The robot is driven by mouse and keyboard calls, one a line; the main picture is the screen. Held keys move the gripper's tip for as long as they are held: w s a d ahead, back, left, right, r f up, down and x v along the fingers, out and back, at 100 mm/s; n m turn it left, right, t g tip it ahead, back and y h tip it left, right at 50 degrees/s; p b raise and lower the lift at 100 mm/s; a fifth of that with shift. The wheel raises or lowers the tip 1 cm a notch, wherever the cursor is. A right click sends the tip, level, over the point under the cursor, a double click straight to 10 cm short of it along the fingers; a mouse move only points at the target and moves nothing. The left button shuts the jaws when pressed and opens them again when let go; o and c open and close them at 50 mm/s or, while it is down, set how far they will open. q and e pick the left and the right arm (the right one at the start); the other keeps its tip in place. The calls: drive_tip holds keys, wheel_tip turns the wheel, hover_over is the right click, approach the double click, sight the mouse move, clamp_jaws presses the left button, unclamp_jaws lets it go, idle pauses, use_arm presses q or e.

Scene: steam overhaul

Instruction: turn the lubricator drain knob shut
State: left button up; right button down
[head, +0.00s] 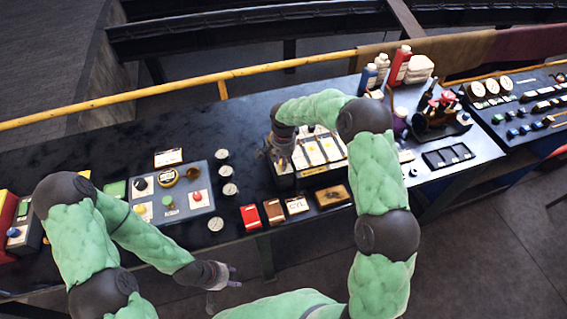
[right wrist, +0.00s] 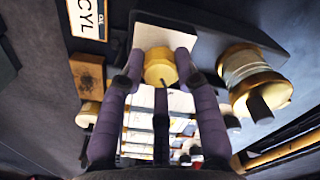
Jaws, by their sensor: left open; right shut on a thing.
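In the right wrist view a small brass knob (right wrist: 158,68) sits in front of a white plate (right wrist: 163,36). The two purple fingers of my right gripper (right wrist: 160,62) are shut on the knob, one on each side. A dark mark shows on the knob's near face. In the head view my right gripper (head: 281,148) reaches down at the left end of a unit with white panels (head: 322,150); the knob is hidden there. My left gripper (head: 222,277) is open and empty, low in front of the bench edge.
A larger brass-capped glass cylinder (right wrist: 252,80) stands right of the knob in the wrist view. A CYL label (right wrist: 88,18) is at upper left. On the bench, a grey control panel (head: 183,213) and several round gauges stand left; bottles (head: 400,65) stand at the back right.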

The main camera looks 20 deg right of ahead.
drive_tip(key=n+b, duration=0.1)
drive_tip(key=n, duration=0.4)
drive_tip(key=shift+n, duration=0.3)
drive_tip(key=n, duration=0.4)
drive_tip(key=shift+n, duration=0.4)
drive_tip(key=c, duration=0.9)
unclamp_jaws()
wheel_tip(320, 180, up, 12)
